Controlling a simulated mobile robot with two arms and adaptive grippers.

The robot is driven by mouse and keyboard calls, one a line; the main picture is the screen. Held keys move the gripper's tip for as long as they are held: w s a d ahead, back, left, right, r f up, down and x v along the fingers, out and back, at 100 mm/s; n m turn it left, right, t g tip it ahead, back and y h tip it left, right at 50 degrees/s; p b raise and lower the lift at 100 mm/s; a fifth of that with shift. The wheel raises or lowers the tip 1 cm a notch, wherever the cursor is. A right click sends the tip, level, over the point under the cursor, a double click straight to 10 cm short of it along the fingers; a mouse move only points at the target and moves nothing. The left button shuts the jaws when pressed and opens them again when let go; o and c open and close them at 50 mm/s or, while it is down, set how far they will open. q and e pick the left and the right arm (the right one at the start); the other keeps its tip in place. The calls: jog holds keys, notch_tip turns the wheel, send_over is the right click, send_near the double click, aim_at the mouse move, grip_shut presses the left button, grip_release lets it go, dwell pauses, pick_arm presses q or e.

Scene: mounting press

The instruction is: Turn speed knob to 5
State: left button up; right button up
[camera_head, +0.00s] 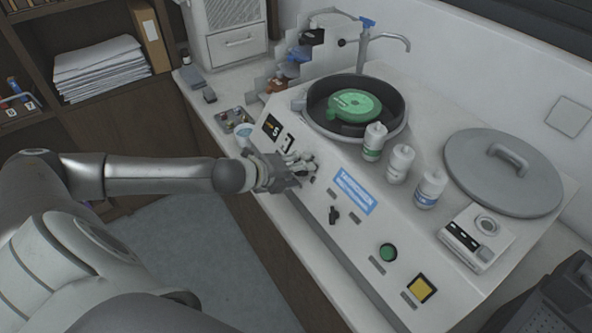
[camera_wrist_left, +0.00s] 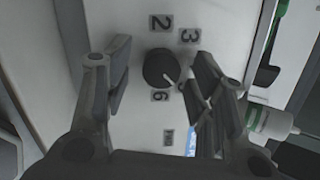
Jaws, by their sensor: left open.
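The speed knob (camera_wrist_left: 160,68) is a dark round dial on the pale sloped panel, seen in the left wrist view. Its white pointer aims to the lower right. Labels 2, 3 and 6 show around it; the labels at its right side are mostly covered by a finger. My left gripper (camera_wrist_left: 163,66) is open, with its fingers on either side of the knob; I cannot tell whether they touch it. In the head view my left gripper (camera_head: 302,168) is over the panel's left part and hides the knob. My right gripper is not in view.
The panel also bears a black switch (camera_head: 334,215), a green button (camera_head: 388,252) and a yellow button (camera_head: 421,289). Above are a bowl with a green disc (camera_head: 354,104), white bottles (camera_head: 398,163) and a grey lid (camera_head: 503,172). A small tray (camera_head: 236,121) stands left.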

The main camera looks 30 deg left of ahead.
pick_arm(q)
jog(key=v, duration=1.2)
jog(key=shift+d, duration=0.1)
dwell(0.6)
